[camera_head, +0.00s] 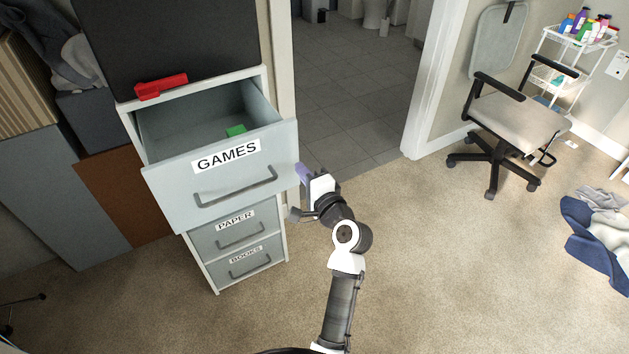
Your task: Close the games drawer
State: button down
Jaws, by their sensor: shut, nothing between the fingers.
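The games drawer (170,200) is the top drawer of a light grey cabinet and is pulled well out. Its front carries a GAMES label and a grey bar handle (236,188). A small green object (236,130) lies inside it. My gripper (301,172) is at the right edge of the drawer front, near its upper right side. Its fingers are shut with nothing between them. I cannot tell whether the fingertips touch the drawer.
The paper drawer (236,233) and books drawer (246,261) below are shut. A red object (161,86) sits on the cabinet top. Boxes stand at left. A doorway is behind; an office chair (514,115) and clothes (597,240) are at right. Carpet between is clear.

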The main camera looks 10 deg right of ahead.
aim_at(264, 121)
jog(key=shift+x, duration=1)
jog(key=b+x, duration=0.3)
jog(key=x, duration=1.9)
jog(key=shift+f, duration=0.15)
jog(key=shift+s, duration=0.1)
